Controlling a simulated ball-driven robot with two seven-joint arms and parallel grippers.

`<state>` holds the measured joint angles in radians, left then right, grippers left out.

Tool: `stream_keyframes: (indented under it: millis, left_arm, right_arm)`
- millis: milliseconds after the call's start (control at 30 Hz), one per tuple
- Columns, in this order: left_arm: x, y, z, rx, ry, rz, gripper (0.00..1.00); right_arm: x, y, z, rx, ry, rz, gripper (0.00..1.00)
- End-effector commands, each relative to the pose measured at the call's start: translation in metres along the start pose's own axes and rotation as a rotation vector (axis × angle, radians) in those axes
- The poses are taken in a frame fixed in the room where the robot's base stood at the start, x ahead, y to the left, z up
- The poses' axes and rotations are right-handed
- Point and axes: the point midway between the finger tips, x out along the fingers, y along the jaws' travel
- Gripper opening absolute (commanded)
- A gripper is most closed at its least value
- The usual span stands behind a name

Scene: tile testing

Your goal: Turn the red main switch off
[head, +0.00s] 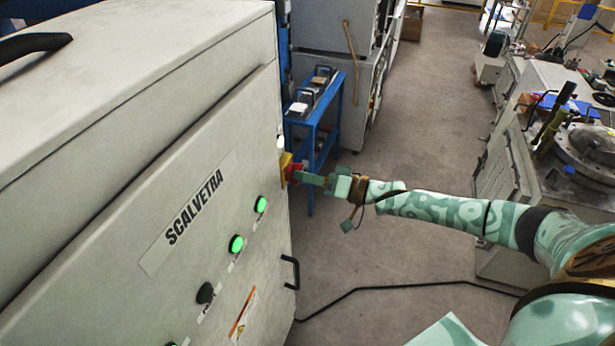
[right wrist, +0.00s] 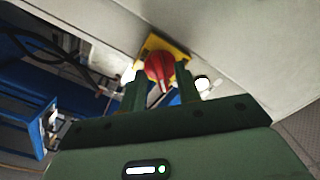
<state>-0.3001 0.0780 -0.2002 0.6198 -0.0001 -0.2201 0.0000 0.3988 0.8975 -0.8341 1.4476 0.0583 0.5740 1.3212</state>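My left gripper is not in view.
The cabinet (head: 110,220) carries two lit green buttons (head: 236,244), a dark button (head: 205,293) and a black handle (head: 291,272). A blue cart (head: 311,118) stands behind the switch. A workbench (head: 507,160) is at the right. The floor between is mostly clear, with a black cable.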

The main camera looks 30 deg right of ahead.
Motion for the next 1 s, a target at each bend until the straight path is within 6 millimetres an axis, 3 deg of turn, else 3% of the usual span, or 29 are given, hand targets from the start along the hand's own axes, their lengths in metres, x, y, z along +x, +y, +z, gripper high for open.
stream_keyframes:
  millis: [267, 367, 400, 767, 1000]
  left_arm:
    - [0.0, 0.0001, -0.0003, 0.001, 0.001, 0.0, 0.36]
    - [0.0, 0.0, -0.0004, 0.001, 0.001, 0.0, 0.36]
    - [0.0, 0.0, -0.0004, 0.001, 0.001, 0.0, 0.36]
    - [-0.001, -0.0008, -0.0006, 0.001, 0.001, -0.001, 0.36]
    - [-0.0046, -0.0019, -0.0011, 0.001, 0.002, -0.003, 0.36]
  right_arm:
    - [0.0016, -0.0001, -0.0002, -0.001, 0.0, 0.0, 0.33]
    - [0.0015, -0.0001, -0.0002, -0.001, 0.0, 0.0, 0.05]
    - [0.0014, 0.0, -0.0002, -0.001, 0.0, 0.0, 0.0]
    - [0.0012, 0.0, -0.0004, -0.029, 0.001, 0.001, 0.0]
    - [0.001, -0.0002, -0.001, -0.153, 0.001, 0.001, 0.0]
